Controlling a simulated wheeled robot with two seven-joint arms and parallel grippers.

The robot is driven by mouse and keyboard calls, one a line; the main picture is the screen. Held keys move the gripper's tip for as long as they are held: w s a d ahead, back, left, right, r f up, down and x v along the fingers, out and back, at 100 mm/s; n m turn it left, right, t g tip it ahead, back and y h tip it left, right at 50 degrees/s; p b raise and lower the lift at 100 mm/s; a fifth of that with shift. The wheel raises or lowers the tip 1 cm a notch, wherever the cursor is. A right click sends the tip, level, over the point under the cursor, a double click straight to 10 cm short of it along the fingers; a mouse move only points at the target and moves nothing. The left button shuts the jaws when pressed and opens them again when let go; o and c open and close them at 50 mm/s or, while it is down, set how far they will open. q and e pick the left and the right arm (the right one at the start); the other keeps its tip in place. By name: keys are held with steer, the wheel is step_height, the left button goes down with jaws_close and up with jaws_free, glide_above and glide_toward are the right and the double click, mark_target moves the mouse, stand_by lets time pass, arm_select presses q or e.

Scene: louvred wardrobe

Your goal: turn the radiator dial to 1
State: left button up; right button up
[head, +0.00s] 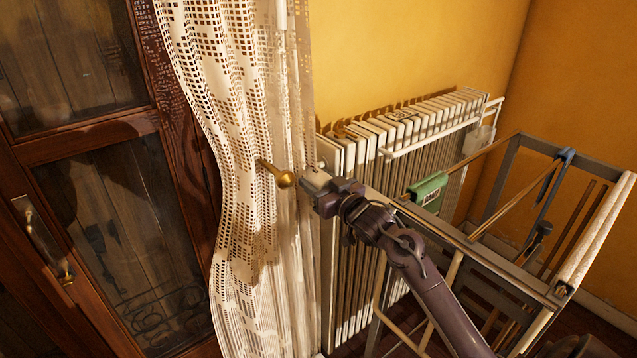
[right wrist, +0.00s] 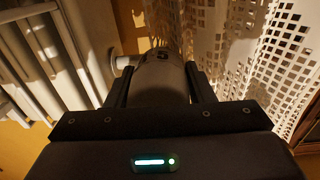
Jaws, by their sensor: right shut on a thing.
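The radiator dial (right wrist: 162,82) is a rounded cylinder, dark in shadow, between the two fingers of my right gripper (right wrist: 161,90) in the right wrist view. The gripper is shut on it. In the head view my right gripper (head: 328,188) is at the left end of the white ribbed radiator (head: 365,150), beside the lace curtain. The dial is mostly hidden there by the gripper. My left gripper is not in view.
The lace curtain (head: 238,130) hangs close left of the gripper, with a brass knob (head: 283,178) in front of it. A wooden glazed door (head: 90,150) is at left.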

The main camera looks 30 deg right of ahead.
steer(key=n+b, duration=0.1)
steer(key=n, duration=0.5)
steer(key=shift+b, duration=0.3)
stand_by(0.4)
steer(key=o, duration=1)
steer(key=shift+c, duration=0.2)
steer(key=s+b, duration=0.1)
steer(key=s, duration=0.6)
steer(key=shift+s+d, duration=0.2)
steer(key=shift+s, duration=0.2)
steer(key=shift+f, duration=0.1)
